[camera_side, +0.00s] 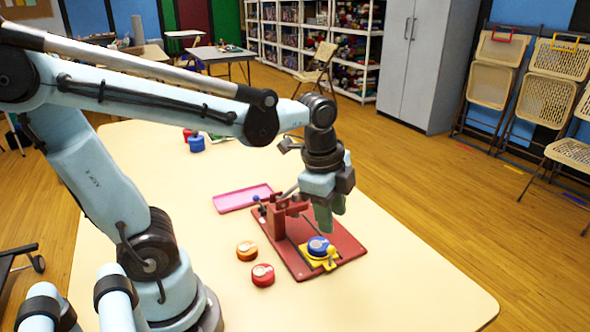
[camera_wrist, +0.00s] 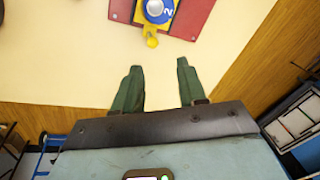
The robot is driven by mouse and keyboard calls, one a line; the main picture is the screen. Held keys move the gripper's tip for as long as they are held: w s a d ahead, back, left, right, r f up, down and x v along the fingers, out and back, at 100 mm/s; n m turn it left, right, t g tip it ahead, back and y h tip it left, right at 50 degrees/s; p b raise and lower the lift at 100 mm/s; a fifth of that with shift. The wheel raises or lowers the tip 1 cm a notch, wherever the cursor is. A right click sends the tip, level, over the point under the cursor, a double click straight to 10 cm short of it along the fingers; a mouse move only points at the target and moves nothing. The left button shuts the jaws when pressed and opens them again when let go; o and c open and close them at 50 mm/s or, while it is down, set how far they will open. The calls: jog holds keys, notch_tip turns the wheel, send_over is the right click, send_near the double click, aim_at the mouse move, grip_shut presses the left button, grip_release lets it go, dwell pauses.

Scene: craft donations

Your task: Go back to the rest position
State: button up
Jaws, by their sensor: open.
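My gripper (camera_side: 331,216) hangs above the table near the red fixture board (camera_side: 347,243). In the wrist view its two green fingers (camera_wrist: 158,88) stand apart with only bare table between them. A blue round piece (camera_side: 318,246) sits on a yellow holder (camera_side: 331,264) on the red board. In the wrist view the blue piece (camera_wrist: 155,8), marked with a number, and the yellow holder (camera_wrist: 151,41) lie beyond the fingertips, apart from them.
An orange round piece (camera_side: 247,250) and a red one (camera_side: 262,275) lie left of the board. A pink tray (camera_side: 242,198) lies behind them. Blue (camera_side: 196,143) and red pieces stand at the back. The table's front right (camera_side: 420,300) is clear.

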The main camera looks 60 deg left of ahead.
jog(key=n+t, duration=0.1)
jog(key=n, duration=0.3)
jog(key=s+n+t, duration=0.1)
jog(key=n+t, duration=0.1)
jog(key=n, duration=0.1)
jog(key=n+t, duration=0.1)
jog(key=n, duration=0.3)
jog(key=shift+s+a+r+n+t, duration=0.1)
jog(key=shift+s+r+n+t, duration=0.05)
jog(key=shift+r+n+t, duration=0.15)
